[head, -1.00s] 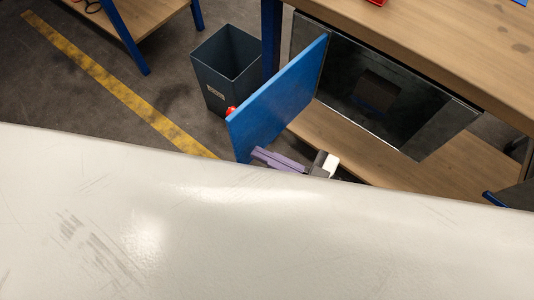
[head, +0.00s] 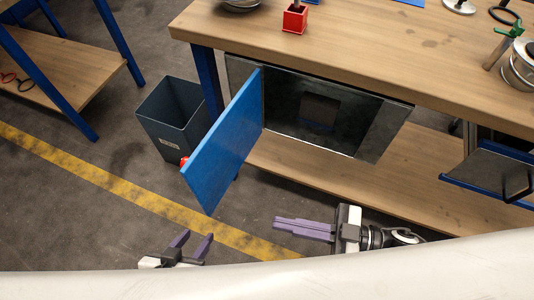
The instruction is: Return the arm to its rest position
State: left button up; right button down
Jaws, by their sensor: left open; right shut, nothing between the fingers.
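My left gripper (head: 190,244) is at the bottom left of centre, its two purple fingers apart and empty, above the floor. My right gripper (head: 276,225) is right of it, its purple fingers together and pointing left, with nothing between them. It is below and to the right of the blue cabinet door (head: 222,143), apart from it. The door stands open from a dark metal cabinet (head: 345,120) under the workbench. A dark block-like shape (head: 319,111) shows inside the cabinet. A large white surface hides the lower part of the arms.
The wooden workbench (head: 360,40) carries a red box (head: 295,18) and a spool (head: 519,67). A lower shelf (head: 340,180) runs beneath it. A grey bin (head: 176,118) stands left of the door. A blue-edged tray (head: 490,172) is at the right. The floor at left is open.

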jog(key=shift+w, duration=0.1)
jog(key=w+d+f+m+t+h, duration=0.2)
jog(key=w+m+t+h, duration=0.5)
jog(key=w+t, duration=0.1)
jog(key=s+d+f+m+g+h, duration=0.4)
jog(key=s+d+f+h, duration=0.3)
jog(key=f, duration=0.2)
jog(key=shift+d+f+m+g+h, duration=0.2)
jog(key=shift+d+m+g+h, duration=0.1)
jog(key=shift+m, duration=0.4)
